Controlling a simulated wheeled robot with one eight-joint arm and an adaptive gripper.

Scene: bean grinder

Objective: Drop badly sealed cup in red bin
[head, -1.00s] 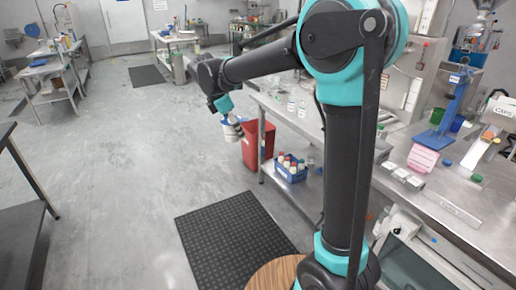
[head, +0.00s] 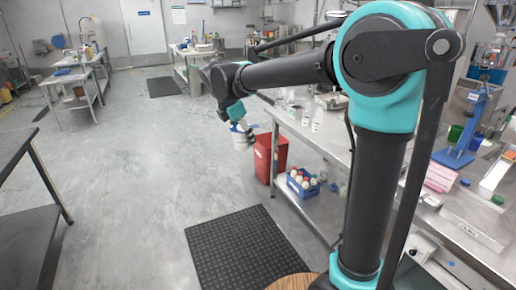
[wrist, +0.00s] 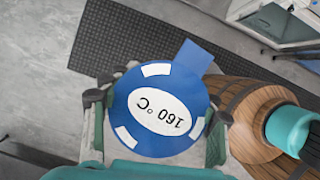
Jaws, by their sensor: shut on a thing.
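My gripper (head: 238,123) is shut on a cup (head: 241,141) and holds it in the air. The gripper fingers (wrist: 155,125) sit on both sides of the cup. The red bin (head: 265,160) stands on the floor just right of the held cup in the head view, by the steel table. The cup appears beside the bin, not in it; its depth relative to the bin is unclear.
A steel table (head: 310,138) runs along the right, with a blue crate of bottles (head: 301,187) on its lower shelf. A dark mat (head: 243,250) lies on the floor. A dark table (head: 28,200) stands at the left. The floor between is clear.

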